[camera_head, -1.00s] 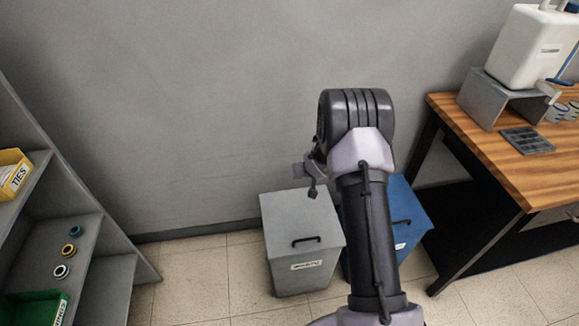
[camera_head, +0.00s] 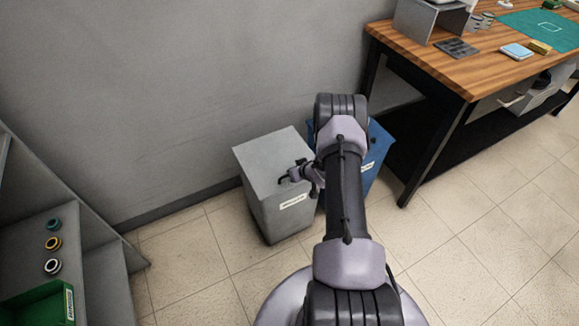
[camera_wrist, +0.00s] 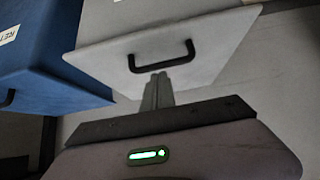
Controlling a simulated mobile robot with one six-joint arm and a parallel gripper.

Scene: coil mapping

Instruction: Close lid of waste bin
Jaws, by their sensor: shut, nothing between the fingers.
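The grey waste bin (camera_head: 275,217) stands on the floor by the wall, with a pale label on its front too blurred to read. Its grey lid (camera_head: 262,153) lies over the top, with no clear gap visible in the head view. My gripper (camera_head: 296,174) is shut and empty at the lid's front, close to the dark handle. In the wrist view, the shut fingers (camera_wrist: 160,82) point at the black handle (camera_wrist: 161,57) on the pale lid (camera_wrist: 210,45). I cannot tell whether they touch it.
A blue bin (camera_head: 372,150) stands close on the right, partly hidden by my arm. A wooden workbench (camera_head: 470,75) is further right. A grey shelf (camera_head: 95,245) with a green box (camera_head: 40,306) is at left. The floor in front is open.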

